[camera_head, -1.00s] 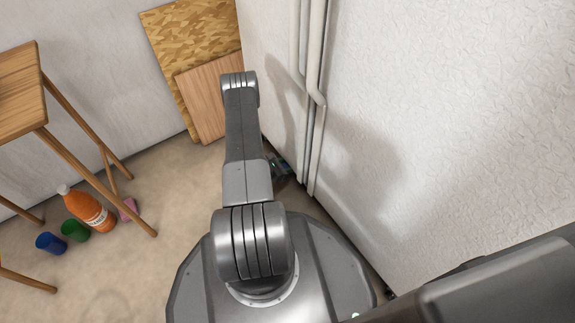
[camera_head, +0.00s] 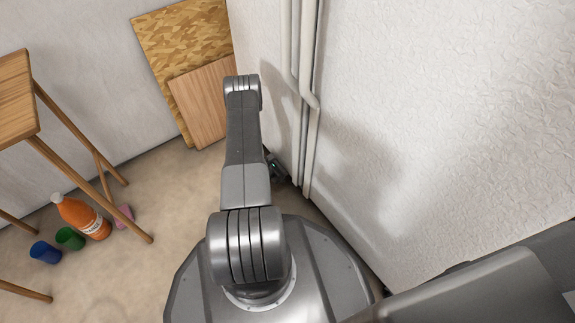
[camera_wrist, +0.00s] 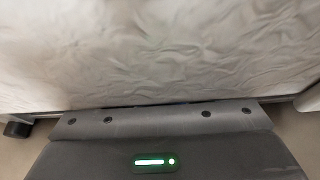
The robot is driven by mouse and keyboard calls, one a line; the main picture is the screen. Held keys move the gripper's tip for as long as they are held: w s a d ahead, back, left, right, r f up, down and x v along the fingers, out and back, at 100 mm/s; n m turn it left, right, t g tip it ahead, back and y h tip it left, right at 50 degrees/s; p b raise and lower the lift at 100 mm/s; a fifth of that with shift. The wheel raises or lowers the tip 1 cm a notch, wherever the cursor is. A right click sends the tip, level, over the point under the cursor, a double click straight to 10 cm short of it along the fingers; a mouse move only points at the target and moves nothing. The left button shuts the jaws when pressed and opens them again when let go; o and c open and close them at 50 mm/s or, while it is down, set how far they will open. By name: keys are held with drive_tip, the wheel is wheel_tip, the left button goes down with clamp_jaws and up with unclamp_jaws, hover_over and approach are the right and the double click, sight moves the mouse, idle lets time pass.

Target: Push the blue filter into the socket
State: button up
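A small blue cylinder (camera_head: 46,252) lies on the floor at the left in the head view; I cannot tell whether it is the filter. No socket can be made out in either view. My gripper (camera_head: 275,166) is mostly hidden behind my arm, low beside the white wall and pipes; only a dark part with a small green light shows. It is far to the right of the blue cylinder. Its fingers cannot be made out, and nothing is seen held. The wrist view shows a dark panel with a green light below a blurred whitish surface.
A green cylinder (camera_head: 70,238), an orange bottle (camera_head: 82,216) and a pink block (camera_head: 123,216) are near the wooden table (camera_head: 18,100). Boards (camera_head: 200,100) lean at the back. White pipes (camera_head: 306,90) run down the wall (camera_head: 440,110) close on the right.

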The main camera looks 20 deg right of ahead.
drive_tip(key=shift+o, duration=1.3)
drive_tip(key=shift+w+r, duration=0.1)
drive_tip(key=shift+a+r, duration=0.2)
drive_tip(key=p+v, duration=0.4)
drive_tip(key=v, duration=0.9)
drive_tip(key=shift+s+p, duration=0.25)
drive_tip(key=shift+p, duration=0.1)
drive_tip(key=shift+a+f, duration=0.1)
